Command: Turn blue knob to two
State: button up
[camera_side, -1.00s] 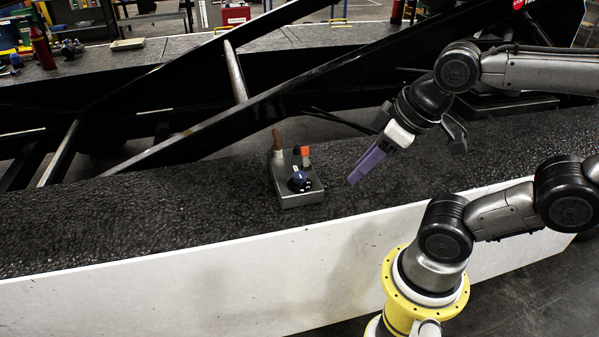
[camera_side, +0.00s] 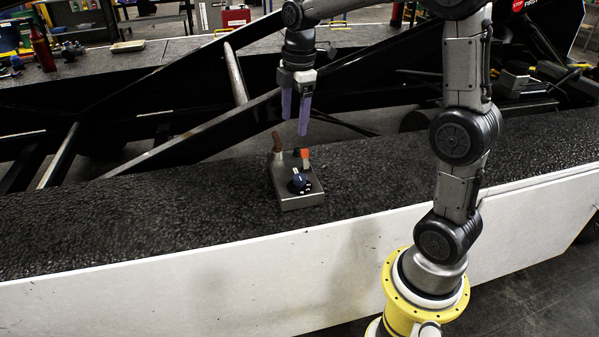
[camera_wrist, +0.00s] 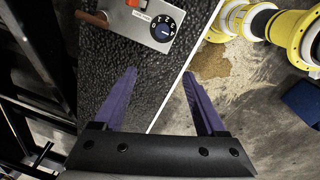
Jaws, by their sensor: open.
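The blue knob (camera_side: 299,182) sits on the front part of a small grey control box (camera_side: 299,201) on the black textured surface. In the wrist view the knob (camera_wrist: 163,28) is a dark blue dial with white marks around it, near the top of the picture; its setting is too small to read. My gripper (camera_side: 295,126) points down above and behind the box, with its purple fingers apart and empty. The fingers (camera_wrist: 158,73) are also spread in the wrist view, and nothing is between them. They do not touch the knob.
The box also carries a red-orange switch (camera_side: 305,156) and a brown-handled lever (camera_side: 277,142), both near my fingertips. Black diagonal beams (camera_side: 190,137) stand behind. The black surface (camera_side: 130,218) is clear left of the box.

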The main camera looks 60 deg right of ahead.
jog(key=g, duration=0.1)
send_over(300, 177)
notch_tip(300, 177, down, 5)
jog(key=shift+m, duration=0.4)
notch_tip(300, 177, down, 13)
jog(key=shift+w+f, duration=0.1)
jog(key=shift+f, duration=0.05)
grip_shut()
